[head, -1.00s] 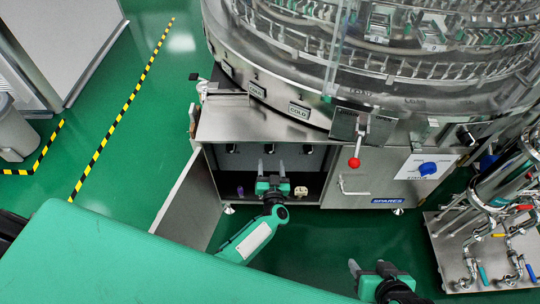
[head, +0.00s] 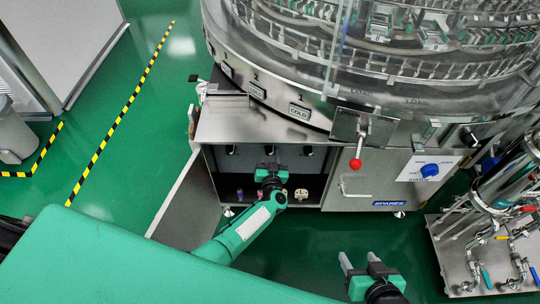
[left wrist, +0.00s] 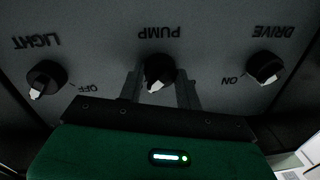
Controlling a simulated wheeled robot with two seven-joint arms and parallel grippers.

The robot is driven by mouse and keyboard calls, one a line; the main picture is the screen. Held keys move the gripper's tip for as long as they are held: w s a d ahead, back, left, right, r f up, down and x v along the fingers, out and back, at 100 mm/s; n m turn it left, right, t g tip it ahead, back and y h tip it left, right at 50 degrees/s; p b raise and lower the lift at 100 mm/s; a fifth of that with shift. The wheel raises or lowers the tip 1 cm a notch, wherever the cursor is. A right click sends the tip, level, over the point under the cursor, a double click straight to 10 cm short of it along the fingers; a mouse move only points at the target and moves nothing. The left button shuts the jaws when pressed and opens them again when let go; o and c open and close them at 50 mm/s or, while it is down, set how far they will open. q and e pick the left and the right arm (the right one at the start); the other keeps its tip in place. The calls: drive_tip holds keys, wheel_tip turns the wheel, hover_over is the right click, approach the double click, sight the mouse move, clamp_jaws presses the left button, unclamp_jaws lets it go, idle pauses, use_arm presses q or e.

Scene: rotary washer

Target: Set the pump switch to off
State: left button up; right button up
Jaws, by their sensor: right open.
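The pump switch (left wrist: 158,72) is a black rotary knob with a white pointer, under an upside-down PUMP label in the left wrist view. Its pointer faces the picture's bottom, slightly left; OFF is lettered to the left and ON to the right. My left gripper (left wrist: 159,90) has its fingers apart, one on either side of the knob; contact cannot be told. In the head view my left gripper (head: 270,168) is inside the open cabinet (head: 321,185), before the back panel. My right gripper (head: 356,261) is open and empty, low in front of the machine.
A LIGHT knob (left wrist: 46,78) and a DRIVE knob (left wrist: 265,66) flank the pump switch. The open cabinet door (head: 188,202) stands left of my left arm. Small items, including a cream one (head: 301,194), are on the cabinet floor. Piping (head: 500,220) stands at the right.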

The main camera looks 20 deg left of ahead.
idle(0.3)
use_arm(q)
drive_tip(key=shift+n, duration=1.1)
drive_tip(key=n, duration=0.3)
drive_tip(key=shift+n+g+h, duration=0.3)
drive_tip(key=shift+n, duration=1.7)
drive_tip(key=shift+a+n+b, duration=0.1)
drive_tip(key=shift+n+b, duration=0.2)
drive_tip(key=shift+n, duration=0.5)
drive_tip(key=n+b, duration=0.1)
drive_tip(key=n, duration=0.2)
drive_tip(key=shift+h, duration=0.3)
drive_tip(key=shift+a+n+b, duration=0.1)
drive_tip(key=shift+n+b, duration=0.45)
drive_tip(key=shift+n, duration=1.15)
use_arm(e)
drive_tip(key=shift+w+a+r+t+y, duration=0.15)
drive_tip(key=shift+a+t+y, duration=0.2)
drive_tip(key=shift+a+t, duration=0.3)
drive_tip(key=shift+w+a+r+t+y, duration=0.1)
drive_tip(key=shift+a+t+y, duration=0.35)
drive_tip(key=shift+a, duration=0.35)
drive_tip(key=shift+w+a+r+t+y, duration=0.15)
drive_tip(key=shift+a+t+y, duration=0.15)
drive_tip(key=shift+a+t, duration=0.35)
drive_tip(key=shift+a, duration=0.1)
